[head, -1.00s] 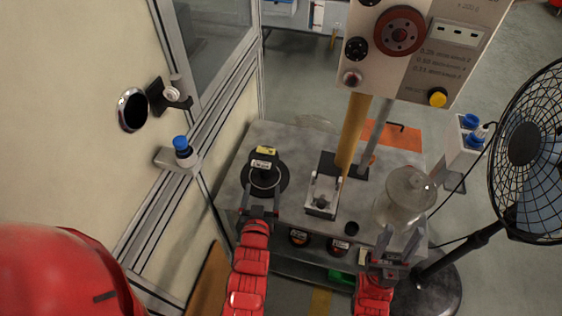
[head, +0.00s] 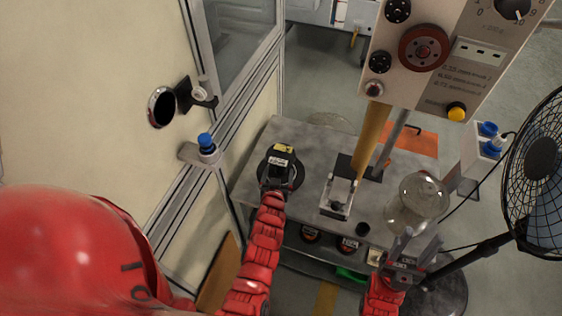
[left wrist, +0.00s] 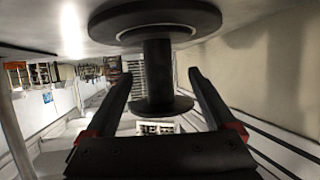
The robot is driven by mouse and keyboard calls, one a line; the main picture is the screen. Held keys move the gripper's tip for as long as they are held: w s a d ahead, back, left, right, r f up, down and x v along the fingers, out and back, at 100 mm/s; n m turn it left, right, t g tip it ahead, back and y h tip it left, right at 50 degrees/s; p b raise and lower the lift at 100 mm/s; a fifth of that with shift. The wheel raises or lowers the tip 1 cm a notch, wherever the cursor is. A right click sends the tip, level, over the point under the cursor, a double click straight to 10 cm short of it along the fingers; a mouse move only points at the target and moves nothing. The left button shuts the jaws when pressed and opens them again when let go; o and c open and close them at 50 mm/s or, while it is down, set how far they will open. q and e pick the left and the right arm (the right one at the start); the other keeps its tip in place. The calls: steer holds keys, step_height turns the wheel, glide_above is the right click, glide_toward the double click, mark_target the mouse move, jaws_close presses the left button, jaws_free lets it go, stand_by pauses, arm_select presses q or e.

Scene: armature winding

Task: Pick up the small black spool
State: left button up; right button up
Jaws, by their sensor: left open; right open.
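The black spool (head: 294,172) stands upright on the grey table (head: 325,150), with yellow and white labels on top. My left gripper (head: 278,178) is over it in the head view, partly hiding it. In the left wrist view, which looks upside down, the spool's narrow core (left wrist: 158,72) lies between the two open fingers of my left gripper (left wrist: 163,85). The fingers are on either side, with gaps visible. My right gripper (head: 404,240) is open and empty at the table's front right, in front of a clear glass vessel.
The glass vessel (head: 416,198) stands at the right of the table. A metal fixture (head: 338,197) and two posts stand mid-table below a control panel (head: 440,50). A small black cup-like piece (head: 362,229) sits near the front edge. A fan (head: 540,160) is at right; a wall is at left.

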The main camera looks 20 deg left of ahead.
arm_select(q)
steer(key=shift+w+a+p, duration=0.15)
steer(key=shift+w+p, duration=0.25)
steer(key=shift+w, duration=0.3)
steer(key=shift+x, duration=2.1)
steer(key=shift+w+r, duration=0.1)
steer(key=shift+r, duration=0.1)
jaws_close()
